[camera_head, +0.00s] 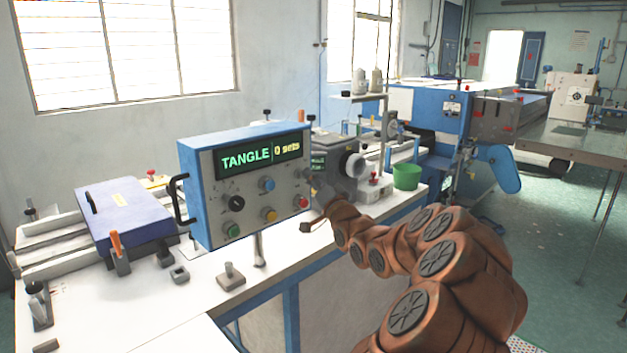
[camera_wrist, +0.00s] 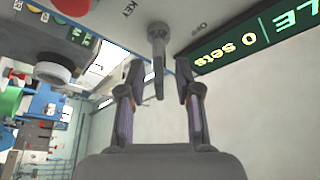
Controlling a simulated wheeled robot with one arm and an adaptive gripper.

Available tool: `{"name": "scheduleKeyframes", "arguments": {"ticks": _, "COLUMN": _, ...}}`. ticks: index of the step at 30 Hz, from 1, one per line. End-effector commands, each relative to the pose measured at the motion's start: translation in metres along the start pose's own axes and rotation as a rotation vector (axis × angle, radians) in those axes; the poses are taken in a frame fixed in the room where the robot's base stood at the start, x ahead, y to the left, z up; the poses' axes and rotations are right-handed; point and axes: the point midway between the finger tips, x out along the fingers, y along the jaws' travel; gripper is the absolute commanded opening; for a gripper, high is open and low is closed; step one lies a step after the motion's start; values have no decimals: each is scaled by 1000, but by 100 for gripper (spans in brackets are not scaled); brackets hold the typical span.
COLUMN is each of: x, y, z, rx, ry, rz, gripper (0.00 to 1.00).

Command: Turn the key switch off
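The key switch (camera_wrist: 158,38) is a grey metal barrel with a flat key (camera_wrist: 158,78) standing out of it, top centre in the wrist view. The blue-framed control panel (camera_head: 205,190) in the head view shows TANGLE and 0 sets. My gripper (camera_head: 316,197) is at its right edge there, where the key is too small or hidden to make out.
The panel has a black knob (camera_head: 236,203) and blue, yellow, green and red buttons close by. A green bucket (camera_head: 407,176) is on the white table (camera_head: 205,290). Open floor lies to the right.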

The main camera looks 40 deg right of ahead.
Motion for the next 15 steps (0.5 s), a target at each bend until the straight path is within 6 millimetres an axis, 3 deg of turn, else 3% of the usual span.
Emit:
{"name": "scheduleKeyframes", "arguments": {"ticks": 3, "x": 0, "y": 0, "z": 0, "rx": 0, "ry": 0, "rz": 0, "gripper": 31}}
{"name": "scheduleKeyframes", "arguments": {"ticks": 12, "x": 0, "y": 0, "z": 0, "rx": 0, "ry": -1, "rz": 0, "gripper": 0}}
{"name": "scheduleKeyframes", "arguments": {"ticks": 15, "x": 0, "y": 0, "z": 0, "rx": 0, "ry": -1, "rz": 0, "gripper": 0}}
